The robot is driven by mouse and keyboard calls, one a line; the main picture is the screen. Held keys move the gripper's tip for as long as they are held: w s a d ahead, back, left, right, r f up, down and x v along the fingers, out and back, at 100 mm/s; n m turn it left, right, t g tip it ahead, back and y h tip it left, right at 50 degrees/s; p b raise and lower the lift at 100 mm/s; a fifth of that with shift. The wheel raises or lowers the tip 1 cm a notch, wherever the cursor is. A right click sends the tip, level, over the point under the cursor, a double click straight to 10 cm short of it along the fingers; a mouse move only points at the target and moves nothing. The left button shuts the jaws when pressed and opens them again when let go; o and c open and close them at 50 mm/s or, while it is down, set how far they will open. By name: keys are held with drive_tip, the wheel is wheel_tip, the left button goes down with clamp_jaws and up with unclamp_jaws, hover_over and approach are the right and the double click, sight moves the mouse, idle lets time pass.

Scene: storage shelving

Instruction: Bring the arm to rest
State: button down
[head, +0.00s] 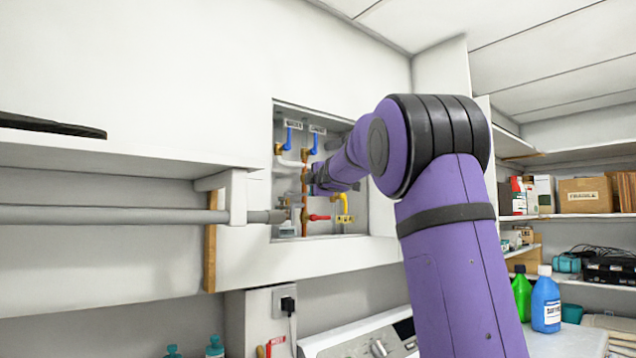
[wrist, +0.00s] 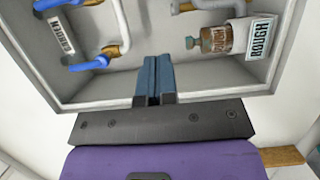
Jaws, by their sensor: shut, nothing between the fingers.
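My purple arm reaches up and to the left in the head view, toward a recessed wall box (head: 366,237) with pipes and valves. In the wrist view my gripper (wrist: 155,62) is shut, its two blue fingers together with nothing between them. The fingers point into the recessed box (wrist: 90,92), over its edge. In the head view the fingertips are hidden or too small to make out among the pipes.
The box holds blue valve handles (head: 289,138), a red handle (head: 318,217) and a yellow one (head: 344,202). A grey rail (head: 120,215) runs along the left wall. Shelves with a cardboard box (head: 585,195) and a blue bottle (head: 546,303) stand at right.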

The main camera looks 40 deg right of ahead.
drive_tip(key=shift+v, duration=1.25)
